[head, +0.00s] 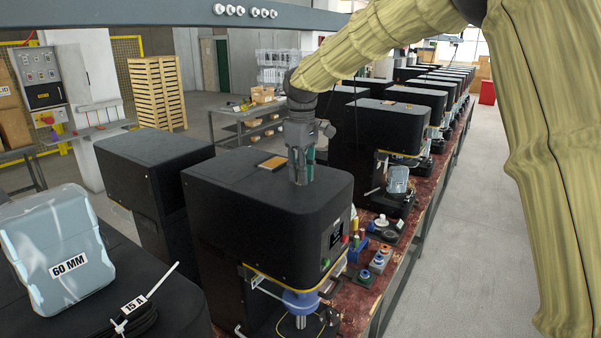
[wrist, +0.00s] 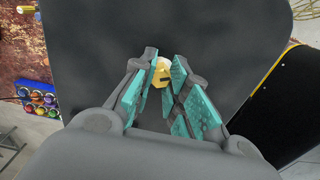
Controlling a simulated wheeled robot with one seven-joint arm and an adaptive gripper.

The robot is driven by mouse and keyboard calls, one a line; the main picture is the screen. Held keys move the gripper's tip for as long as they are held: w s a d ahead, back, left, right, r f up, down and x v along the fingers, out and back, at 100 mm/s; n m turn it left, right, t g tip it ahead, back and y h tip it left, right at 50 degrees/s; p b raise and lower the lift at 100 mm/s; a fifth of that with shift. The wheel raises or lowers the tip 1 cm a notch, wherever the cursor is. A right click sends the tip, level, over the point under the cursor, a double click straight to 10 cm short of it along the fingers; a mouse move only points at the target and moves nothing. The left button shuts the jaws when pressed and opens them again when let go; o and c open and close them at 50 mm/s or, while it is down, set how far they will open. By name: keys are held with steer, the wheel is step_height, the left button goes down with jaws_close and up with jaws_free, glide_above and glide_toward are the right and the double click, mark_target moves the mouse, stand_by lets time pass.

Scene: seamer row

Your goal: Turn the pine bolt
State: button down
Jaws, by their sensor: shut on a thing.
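The pine bolt (wrist: 162,73) shows in the wrist view as a small pale yellow, faceted head with a dark mark on its side. It stands at the dark top of a machine, between the teal pads of my gripper (wrist: 158,84). The gripper is shut on it. In the head view my gripper (head: 301,175) points straight down onto the top of the black seamer (head: 250,205) in the middle. The bolt is hidden there by the fingers, and its shank does not show in either view.
A small orange-brown plate (head: 272,163) lies on the seamer top, left of my gripper. A pale blue 60 MM case (head: 50,245) and a black cable coil (head: 135,318) lie on the near-left machine. More seamers line the red bench. The aisle floor (head: 460,240) is clear.

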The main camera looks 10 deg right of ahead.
steer(key=shift+s+d+f+n, duration=0.1)
steer(key=shift+f+n, duration=0.05)
steer(key=shift+n, duration=0.55)
steer(key=shift+s+d+f+n, duration=0.1)
steer(key=shift+f+n, duration=0.05)
steer(key=shift+n, duration=0.55)
steer(key=c, duration=1.8)
jaws_free()
steer(key=o, duration=0.5)
steer(key=shift+d+r, duration=0.15)
steer(key=shift+d, duration=0.1)
steer(key=shift+c, duration=0.2)
steer(key=shift+w+a+r, duration=0.1)
steer(key=shift+a+r, duration=0.15)
steer(key=shift+a, duration=0.1)
step_height(320, 180, up, 12)
steer(key=shift+d+f, duration=0.15)
steer(key=shift+d, duration=0.15)
